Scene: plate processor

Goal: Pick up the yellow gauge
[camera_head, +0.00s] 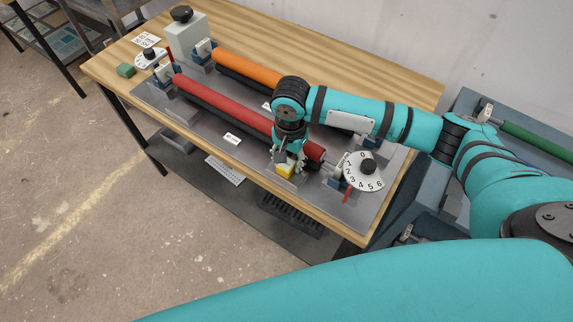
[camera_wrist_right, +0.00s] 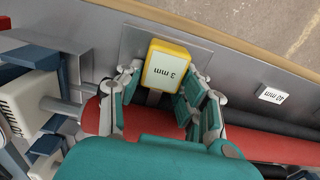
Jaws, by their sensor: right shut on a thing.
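The yellow gauge (camera_head: 285,168) is a small block at the front edge of the grey plate, beside the right end of the red roller (camera_head: 240,115). In the right wrist view the gauge (camera_wrist_right: 168,68) shows a white face marked "3 mm". My right gripper (camera_head: 288,158) points down over the gauge in the head view. In the right wrist view my right gripper's fingers (camera_wrist_right: 155,92) stand either side of the gauge's near end, and the gripper is shut on it. Whether the gauge still touches the plate cannot be told. My left gripper is not in view.
An orange roller (camera_head: 245,68) lies behind the red one. A numbered white dial (camera_head: 364,171) with a black knob stands right of the gauge. A "20 mm" label (camera_wrist_right: 271,95) shows on the plate.

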